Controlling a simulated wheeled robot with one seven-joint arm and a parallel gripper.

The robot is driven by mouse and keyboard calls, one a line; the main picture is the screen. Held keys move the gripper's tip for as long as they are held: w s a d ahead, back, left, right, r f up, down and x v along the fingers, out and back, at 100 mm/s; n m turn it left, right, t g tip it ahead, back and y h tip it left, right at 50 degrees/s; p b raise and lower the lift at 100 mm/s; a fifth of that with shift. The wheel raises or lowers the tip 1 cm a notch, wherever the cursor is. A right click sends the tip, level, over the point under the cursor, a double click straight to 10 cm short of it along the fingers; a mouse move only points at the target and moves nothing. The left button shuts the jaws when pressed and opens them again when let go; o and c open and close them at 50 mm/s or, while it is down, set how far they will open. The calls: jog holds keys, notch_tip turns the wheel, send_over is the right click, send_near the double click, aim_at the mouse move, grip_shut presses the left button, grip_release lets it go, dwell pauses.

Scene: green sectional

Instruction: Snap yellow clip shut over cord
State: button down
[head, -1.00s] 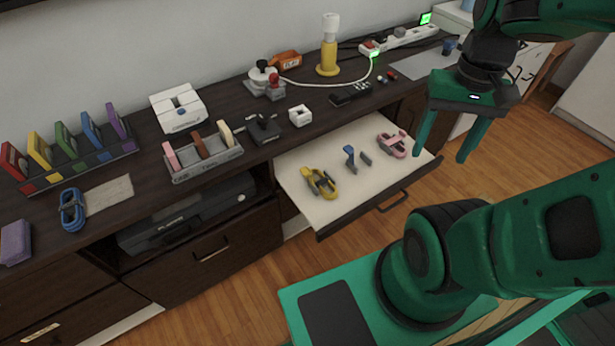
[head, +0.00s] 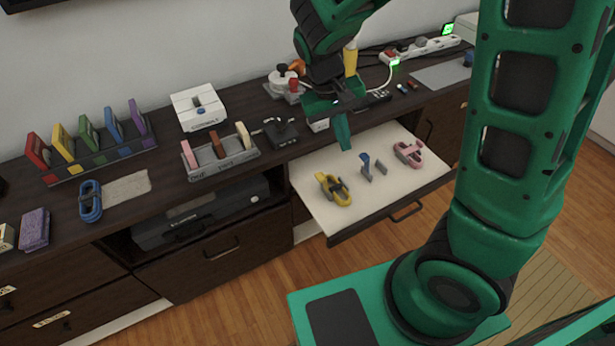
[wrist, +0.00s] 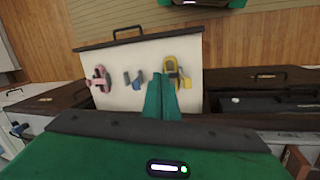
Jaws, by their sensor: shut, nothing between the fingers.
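The yellow clip (head: 333,189) lies on the white floor of the open drawer (head: 318,211), at its left side in the head view. It has a grey part on it. I cannot tell whether its arm is latched or whether a cord runs through it. It also shows in the wrist view (wrist: 170,66), just beyond my fingertips and partly hidden by them. My gripper (head: 343,146) is shut and empty, pointing down above the back part of the drawer. In the wrist view my gripper (wrist: 163,79) shows both green fingers together.
A blue-and-grey clip (head: 366,164) and a pink clip (head: 408,153) lie to the right in the drawer. Behind are a white cable (head: 386,78), a grey sorting rack (head: 222,161) and a white box (head: 199,108). A blue cord coil (head: 90,201) lies at left.

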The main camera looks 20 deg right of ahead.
jog(key=w+a+f+n+t+h, duration=0.1)
jog(key=a+f+n, duration=0.1)
jog(key=a+f, duration=0.45)
jog(key=w+a+f+n+t+h, duration=0.1)
jog(key=w+a+f, duration=0.15)
jog(key=a, duration=0.65)
jog(key=w+d+f, duration=0.1)
jog(key=d+f, duration=0.7)
jog(key=shift+d, duration=0.2)
jog(key=shift+a, duration=0.1)
